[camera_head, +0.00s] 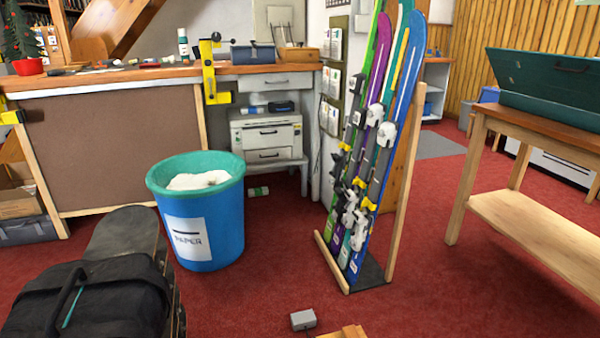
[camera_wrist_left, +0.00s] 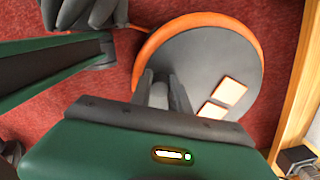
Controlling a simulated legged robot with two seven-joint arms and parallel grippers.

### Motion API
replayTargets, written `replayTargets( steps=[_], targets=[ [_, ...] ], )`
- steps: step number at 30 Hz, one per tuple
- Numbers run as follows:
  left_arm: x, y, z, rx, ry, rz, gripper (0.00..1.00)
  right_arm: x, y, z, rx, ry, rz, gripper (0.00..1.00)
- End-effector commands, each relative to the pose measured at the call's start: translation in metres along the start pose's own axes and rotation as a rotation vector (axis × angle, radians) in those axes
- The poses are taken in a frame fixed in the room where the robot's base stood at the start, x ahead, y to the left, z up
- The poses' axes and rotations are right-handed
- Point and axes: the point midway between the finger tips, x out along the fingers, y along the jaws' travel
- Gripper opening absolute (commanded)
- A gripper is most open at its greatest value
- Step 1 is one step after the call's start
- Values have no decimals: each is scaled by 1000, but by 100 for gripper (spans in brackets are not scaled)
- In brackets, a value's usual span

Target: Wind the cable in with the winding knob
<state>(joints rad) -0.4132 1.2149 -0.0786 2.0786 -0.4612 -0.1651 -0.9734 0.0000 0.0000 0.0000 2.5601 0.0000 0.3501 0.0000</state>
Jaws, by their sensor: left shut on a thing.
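The cable reel shows in the left wrist view as a round dark grey disc (camera_wrist_left: 205,62) with an orange rim. Two pale, orange-edged rectangles (camera_wrist_left: 220,98) are on its face. A thin orange cable (camera_wrist_left: 58,29) runs off to the left from the reel's upper left edge. My left gripper (camera_wrist_left: 163,85) is over the lower left part of the disc, its grey fingers shut on the winding knob. The knob is mostly hidden between the fingers. Neither the reel nor a gripper shows in the head view, and my right gripper is in neither view.
A grey box (camera_head: 303,319) lies on the red carpet near a wooden edge (camera_head: 345,332). A blue paper bin (camera_head: 205,228), a ski rack (camera_head: 392,180) and a black bag (camera_head: 85,300) stand around. Wood (camera_wrist_left: 301,85) borders the reel's right. Carpet between bin and rack is clear.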

Motion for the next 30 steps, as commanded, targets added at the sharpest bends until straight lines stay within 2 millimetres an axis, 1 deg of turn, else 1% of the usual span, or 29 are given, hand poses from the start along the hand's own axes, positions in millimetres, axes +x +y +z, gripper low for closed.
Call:
replayTargets(
  steps=[1,6,11,18,24,30],
  targets=[
    [-3,-4,6,-3,1,-5,0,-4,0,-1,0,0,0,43],
    [-3,-9,20,-2,2,-7,0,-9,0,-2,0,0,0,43],
    [-3,-12,25,-1,2,-7,0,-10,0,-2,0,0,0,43],
    [-4,-27,42,-3,3,-8,0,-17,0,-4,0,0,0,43],
    [-4,-33,48,-1,2,-7,0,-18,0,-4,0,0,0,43],
    [-4,-52,56,-1,3,-9,0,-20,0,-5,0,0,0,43]
  ],
)
